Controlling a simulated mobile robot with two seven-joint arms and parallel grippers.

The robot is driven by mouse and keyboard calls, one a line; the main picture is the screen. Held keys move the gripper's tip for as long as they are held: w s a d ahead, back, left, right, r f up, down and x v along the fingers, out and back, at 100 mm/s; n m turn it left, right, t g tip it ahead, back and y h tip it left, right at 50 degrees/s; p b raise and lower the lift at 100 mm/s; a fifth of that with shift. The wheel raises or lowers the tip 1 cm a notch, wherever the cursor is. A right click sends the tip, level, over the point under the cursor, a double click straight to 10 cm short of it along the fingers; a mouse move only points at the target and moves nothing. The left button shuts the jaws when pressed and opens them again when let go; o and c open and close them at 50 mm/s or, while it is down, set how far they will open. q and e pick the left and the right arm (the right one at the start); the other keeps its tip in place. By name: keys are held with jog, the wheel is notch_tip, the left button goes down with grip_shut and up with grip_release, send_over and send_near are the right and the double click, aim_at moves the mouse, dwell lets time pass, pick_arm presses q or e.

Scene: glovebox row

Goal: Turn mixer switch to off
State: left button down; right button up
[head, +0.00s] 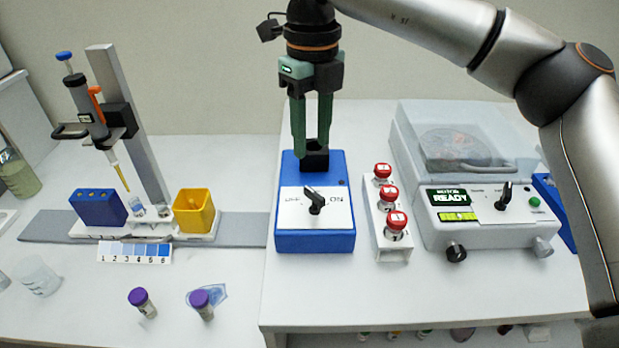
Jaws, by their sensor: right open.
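The mixer is a blue box (287,240) on the raised white bench, with a small black cup (316,160) at its back. Its white front panel has a black switch knob (315,201) between a faint OFF mark on the left and ON on the right. The knob is turned at an angle; I cannot tell for sure which mark it points to. My right gripper (311,148) points down, open and empty, with its green fingers at the mixer's back edge near the black cup, behind the knob. It appears apart from the knob. My left gripper is not in view.
Right of the mixer stand a white rack with red-capped vials (388,193) and a centrifuge (480,230) with its own black knob. My right arm spans the upper right. A pipette stand (126,90), yellow bin (194,212) and purple-capped tubes (141,300) are left. Bench in front is clear.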

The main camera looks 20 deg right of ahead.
aim_at(311, 191)
notch_tip(311, 191, down, 10)
dwell(0.3)
grip_shut()
dwell(0.4)
